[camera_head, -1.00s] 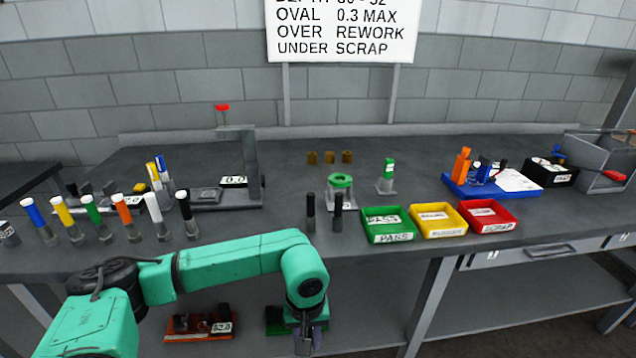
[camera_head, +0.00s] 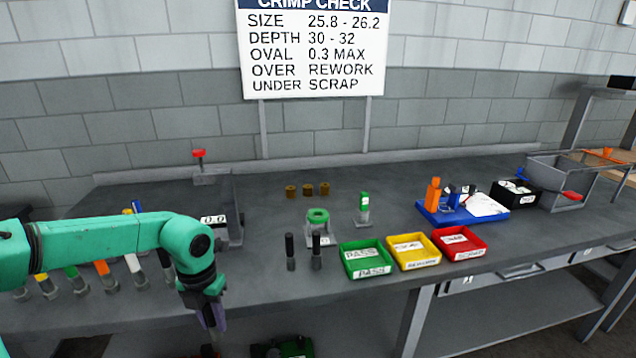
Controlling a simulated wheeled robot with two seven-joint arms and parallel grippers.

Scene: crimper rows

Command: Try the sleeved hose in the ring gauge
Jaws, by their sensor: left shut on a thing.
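The ring gauge (camera_head: 318,216), a green ring on a pale stand, stands on the bench near the middle. My left gripper (camera_head: 213,322) is in front of the bench edge, left of and nearer than the gauge and well apart from it. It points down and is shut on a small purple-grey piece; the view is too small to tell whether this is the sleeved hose. A row of colour-topped hoses with grey lower ends, such as the orange one (camera_head: 102,268), stands at the left, partly hidden behind my left arm. My right gripper is not in view.
Two black-topped posts (camera_head: 290,251) stand just in front of the gauge. Green (camera_head: 367,271), yellow (camera_head: 417,263) and red (camera_head: 463,256) trays lie to its right. A green-topped piece (camera_head: 363,207) stands behind them. A measuring stand (camera_head: 232,222) is partly hidden by my arm.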

